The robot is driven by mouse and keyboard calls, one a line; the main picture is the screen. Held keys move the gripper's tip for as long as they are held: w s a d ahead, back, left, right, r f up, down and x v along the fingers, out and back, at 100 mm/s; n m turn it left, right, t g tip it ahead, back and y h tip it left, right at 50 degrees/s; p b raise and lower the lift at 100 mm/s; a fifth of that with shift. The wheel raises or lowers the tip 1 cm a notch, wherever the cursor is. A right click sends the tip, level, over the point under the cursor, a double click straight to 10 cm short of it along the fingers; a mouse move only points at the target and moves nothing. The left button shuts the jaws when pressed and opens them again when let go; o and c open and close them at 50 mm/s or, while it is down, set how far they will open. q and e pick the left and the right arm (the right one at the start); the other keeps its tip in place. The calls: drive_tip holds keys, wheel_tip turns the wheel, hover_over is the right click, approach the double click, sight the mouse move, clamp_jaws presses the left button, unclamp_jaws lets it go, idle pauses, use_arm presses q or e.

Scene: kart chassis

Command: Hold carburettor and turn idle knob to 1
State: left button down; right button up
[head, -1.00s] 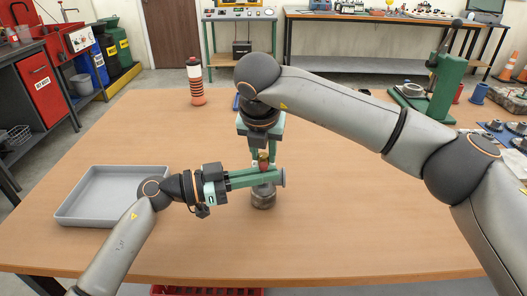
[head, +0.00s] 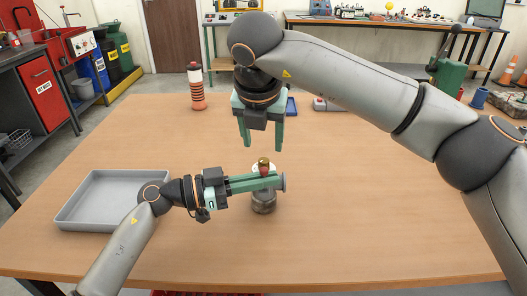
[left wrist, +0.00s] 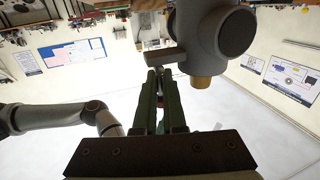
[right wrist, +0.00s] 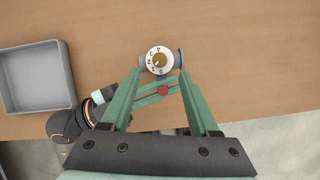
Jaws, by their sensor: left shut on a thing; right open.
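The carburettor (head: 263,204) stands upright on the table, a grey body with a white dial and a brass idle knob (head: 263,161) on top. My left gripper (head: 275,182) is shut on the carburettor from the left side, below the dial. In the right wrist view, the idle knob (right wrist: 159,61) sits in the middle of the marked white dial (right wrist: 150,54); its marks are too small to read surely. A red round part (right wrist: 163,90) shows beside it. My right gripper (head: 263,146) is open and empty above and behind the knob, apart from it.
An empty grey tray (head: 70,214) lies at the left of the table. A red, black and white striped cylinder (head: 197,90) stands at the back. A green hand press (head: 447,66) is at the back right. The table's right side is clear.

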drive_tip(key=v, duration=0.5)
drive_tip(key=shift+r, duration=0.1)
use_arm(q)
drive_tip(key=c, duration=0.9)
unclamp_jaws()
